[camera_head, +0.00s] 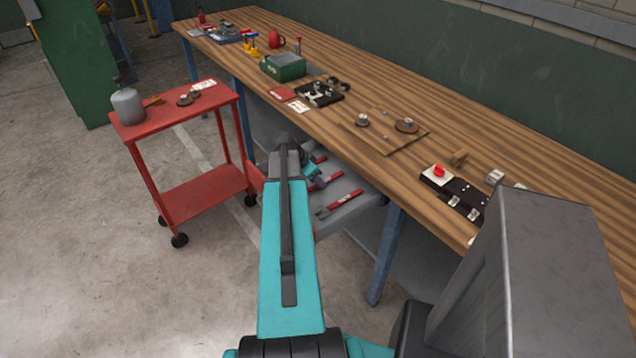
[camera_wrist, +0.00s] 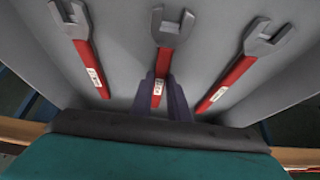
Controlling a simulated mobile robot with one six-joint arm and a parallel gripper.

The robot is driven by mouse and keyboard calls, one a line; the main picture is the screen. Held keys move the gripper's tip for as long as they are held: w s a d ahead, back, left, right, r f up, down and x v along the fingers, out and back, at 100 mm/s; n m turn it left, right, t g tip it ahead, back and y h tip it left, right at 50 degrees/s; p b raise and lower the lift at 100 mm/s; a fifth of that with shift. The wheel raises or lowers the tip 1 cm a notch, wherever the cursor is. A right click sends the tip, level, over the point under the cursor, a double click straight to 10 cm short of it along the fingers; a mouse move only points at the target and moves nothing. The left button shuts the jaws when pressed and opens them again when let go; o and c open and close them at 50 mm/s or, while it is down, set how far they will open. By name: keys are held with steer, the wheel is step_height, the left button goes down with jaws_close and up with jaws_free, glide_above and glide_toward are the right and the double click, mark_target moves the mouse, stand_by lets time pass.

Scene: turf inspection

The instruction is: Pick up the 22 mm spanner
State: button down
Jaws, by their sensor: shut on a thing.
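Three red-handled spanners with grey open jaws lie in a grey drawer (camera_wrist: 120,40) under the bench. In the wrist view they are the left spanner (camera_wrist: 80,45), the middle spanner (camera_wrist: 168,40) and the right spanner (camera_wrist: 240,62). Each handle has a white label, too small to read, so I cannot tell which is the 22 mm one. My gripper (camera_wrist: 162,98) is shut on the middle spanner's handle, one finger on each side. The spanner appears to be still in the drawer. In the head view my arm partly hides the drawer; one spanner (camera_head: 340,204) shows clearly at its near end.
The wooden bench (camera_head: 480,130) runs above the drawer, with a green box (camera_head: 284,67), a board with parts (camera_head: 385,137) and a black fixture (camera_head: 455,190) on it. A red trolley (camera_head: 170,122) stands to the left. The concrete floor at the left front is clear.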

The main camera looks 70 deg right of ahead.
mark_target(313, 186)
steer(key=shift+r, duration=0.15)
steer(key=shift+r, duration=0.2)
steer(key=w+a+b, duration=0.1)
steer(key=w+a+r+b, duration=0.1)
steer(key=a, duration=0.1)
steer(key=shift+w+a, duration=0.15)
steer(key=shift+a, duration=0.05)
step_height(313, 186, up, 13)
steer(key=b, duration=0.1)
steer(key=shift+b, duration=0.35)
stand_by(0.4)
